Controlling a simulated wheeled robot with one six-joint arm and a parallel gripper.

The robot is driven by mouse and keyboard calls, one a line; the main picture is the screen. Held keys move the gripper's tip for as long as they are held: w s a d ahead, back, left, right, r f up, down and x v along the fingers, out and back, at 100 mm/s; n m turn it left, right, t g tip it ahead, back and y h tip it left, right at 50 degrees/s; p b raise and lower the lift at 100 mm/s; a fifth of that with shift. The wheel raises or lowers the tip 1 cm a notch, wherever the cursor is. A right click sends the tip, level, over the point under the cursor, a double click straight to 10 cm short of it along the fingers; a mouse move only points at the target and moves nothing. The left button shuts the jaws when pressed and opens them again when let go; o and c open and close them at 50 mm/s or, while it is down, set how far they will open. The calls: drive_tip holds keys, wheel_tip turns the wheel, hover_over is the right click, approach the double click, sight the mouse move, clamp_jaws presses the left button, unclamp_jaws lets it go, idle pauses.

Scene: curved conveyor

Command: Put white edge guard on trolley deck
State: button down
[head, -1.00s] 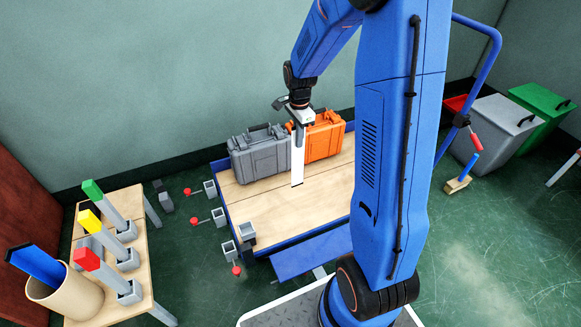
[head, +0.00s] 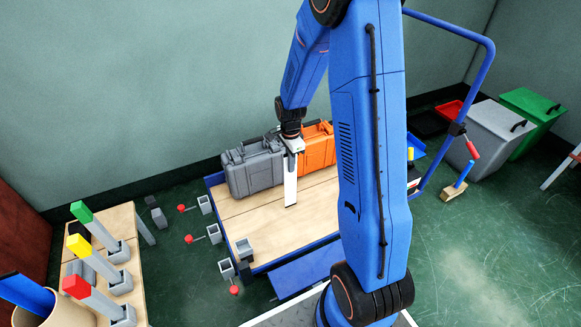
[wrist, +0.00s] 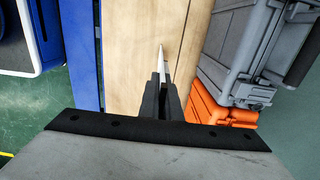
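The white edge guard (head: 290,187) is a narrow white strip hanging upright below my gripper (head: 292,148), over the trolley. In the wrist view my gripper (wrist: 161,88) has its dark fingers closed on the guard (wrist: 161,60), whose thin end shows beyond the fingertips. The trolley deck (head: 245,213) is pale wood with a blue frame; it also shows in the wrist view (wrist: 128,50). The guard's lower end is at or just above the deck; I cannot tell whether it touches.
A grey case (head: 253,170) and an orange case (head: 317,150) stand at the deck's back, just behind the guard. The front left of the deck is bare. A side table (head: 135,275) with coloured-topped posts is at left. Bins (head: 480,133) stand at right.

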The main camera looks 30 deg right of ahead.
drive_tip(key=shift+f, duration=0.55)
drive_tip(key=c, duration=2)
unclamp_jaws()
drive_tip(key=shift+f, duration=0.1)
wheel_tip(320, 180, up, 11)
drive_tip(key=shift+f, duration=0.1)
drive_tip(key=s+a+r+n+t, duration=0.2)
drive_tip(key=s+a+r+n, duration=0.2)
drive_tip(key=s+r+n, duration=0.8)
drive_tip(key=s+a+r+n+t, duration=0.1)
drive_tip(key=s+r+n, duration=0.2)
drive_tip(key=s, duration=0.6)
drive_tip(key=s+a+r+n+t, duration=0.1)
drive_tip(key=s+a+r+n, duration=0.1)
drive_tip(key=s, duration=0.8)
wheel_tip(320, 180, up, 2)
drive_tip(key=shift+s+r+n+t, duration=0.1)
drive_tip(key=shift+s+n+t, duration=0.05)
drive_tip(key=shift+n+t, duration=0.3)
